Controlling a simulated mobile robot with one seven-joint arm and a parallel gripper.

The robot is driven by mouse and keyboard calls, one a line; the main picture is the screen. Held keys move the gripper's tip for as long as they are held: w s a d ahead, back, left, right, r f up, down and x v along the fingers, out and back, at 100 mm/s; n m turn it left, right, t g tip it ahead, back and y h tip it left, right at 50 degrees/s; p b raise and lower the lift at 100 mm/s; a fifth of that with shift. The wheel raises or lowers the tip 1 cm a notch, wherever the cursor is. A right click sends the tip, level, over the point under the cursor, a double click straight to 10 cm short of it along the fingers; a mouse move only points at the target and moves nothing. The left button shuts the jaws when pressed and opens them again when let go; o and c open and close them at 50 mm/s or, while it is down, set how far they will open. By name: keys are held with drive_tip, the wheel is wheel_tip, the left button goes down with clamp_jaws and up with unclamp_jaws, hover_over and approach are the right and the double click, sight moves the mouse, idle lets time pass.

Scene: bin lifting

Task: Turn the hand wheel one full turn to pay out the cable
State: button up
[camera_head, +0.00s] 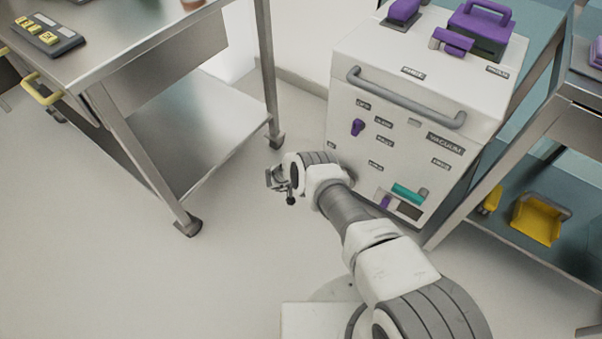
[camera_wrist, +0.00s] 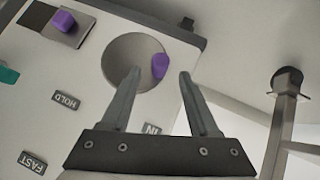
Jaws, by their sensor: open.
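The hand wheel (camera_wrist: 132,52) is a grey disc on the white machine's panel, with a purple knob (camera_wrist: 160,66) at its right rim in the wrist view. My gripper (camera_wrist: 159,74) is open, and the knob shows between its fingertips in that view. I cannot tell whether the knob is within the fingers or beyond them; no contact shows. In the head view my gripper (camera_head: 277,179) is at the machine's lower left front, and my arm hides the wheel there. No cable is visible.
The white machine (camera_head: 345,110) carries a grey handle (camera_head: 405,97), a purple knob (camera_head: 357,127) and a teal lever (camera_head: 408,194). A metal table (camera_head: 110,45) stands left and a shelf unit (camera_head: 560,110) right. Floor (camera_head: 190,275) at the front left is clear.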

drive_tip(key=p+v, duration=0.3)
drive_tip(key=v, duration=0.8)
drive_tip(key=shift+c, duration=0.2)
